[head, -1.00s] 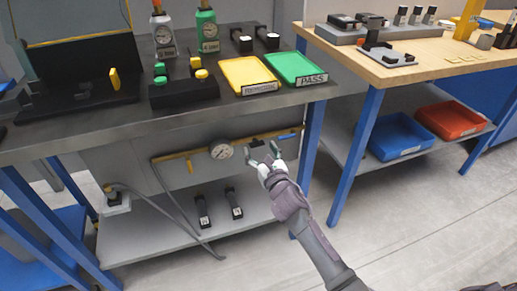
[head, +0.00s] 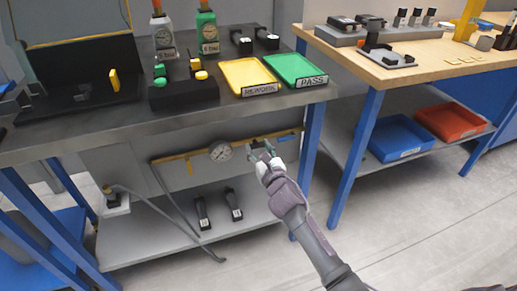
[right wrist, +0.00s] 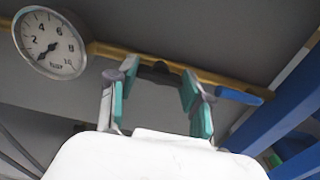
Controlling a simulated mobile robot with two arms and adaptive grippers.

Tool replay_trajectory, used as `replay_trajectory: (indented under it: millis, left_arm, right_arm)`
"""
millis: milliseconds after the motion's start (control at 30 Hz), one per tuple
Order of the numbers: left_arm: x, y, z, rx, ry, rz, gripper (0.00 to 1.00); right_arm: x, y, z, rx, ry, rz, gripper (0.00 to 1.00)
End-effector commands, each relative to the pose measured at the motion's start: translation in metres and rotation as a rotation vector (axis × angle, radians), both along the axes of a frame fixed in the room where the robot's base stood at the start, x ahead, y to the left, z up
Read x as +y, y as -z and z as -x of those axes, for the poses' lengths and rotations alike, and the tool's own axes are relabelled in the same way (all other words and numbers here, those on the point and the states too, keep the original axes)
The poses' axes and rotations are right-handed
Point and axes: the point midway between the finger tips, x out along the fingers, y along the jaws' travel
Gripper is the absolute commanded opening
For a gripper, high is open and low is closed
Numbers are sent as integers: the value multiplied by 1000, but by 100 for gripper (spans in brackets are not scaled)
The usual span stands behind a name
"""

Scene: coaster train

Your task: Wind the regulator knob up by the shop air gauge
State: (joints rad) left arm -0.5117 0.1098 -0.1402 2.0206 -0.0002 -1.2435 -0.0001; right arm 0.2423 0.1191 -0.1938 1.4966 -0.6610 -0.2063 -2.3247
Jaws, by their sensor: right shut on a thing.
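The round white shop air gauge (head: 221,151) sits on the yellow pipe under the dark bench. In the right wrist view the gauge (right wrist: 50,43) is at upper left; its needle points to the lower left, below the 2. The dark regulator knob (right wrist: 160,70) is on the pipe to the right of the gauge. My right gripper (head: 263,152) has come up to the pipe there. In the right wrist view the teal-padded fingers (right wrist: 157,92) are on either side of the knob and shut on it. Their exact contact is hard to see. My left gripper is not clearly in view.
A blue handle (right wrist: 240,96) is on the pipe just right of my fingers. The lower shelf (head: 150,245) holds two dark tools (head: 233,204) and a grey hose. Blue bench legs (head: 312,140) stand close on the right. The floor in front is clear.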

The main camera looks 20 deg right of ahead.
Motion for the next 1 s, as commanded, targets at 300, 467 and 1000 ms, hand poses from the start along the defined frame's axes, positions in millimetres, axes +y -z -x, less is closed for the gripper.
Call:
replay_trajectory:
  millis: [300, 467, 1000]
  left_arm:
    - [0, 4, 2, 4, 0, 0, 0]
    - [1, 13, 3, 9, 1, -1, 0]
    - [0, 38, 5, 16, 4, -1, 0]
  right_arm:
    - [0, 0, 0, 5, 0, -114, 15]
    - [0, 0, 0, 10, 1, -239, 15]
    - [0, 0, 0, 27, 1, -751, 15]
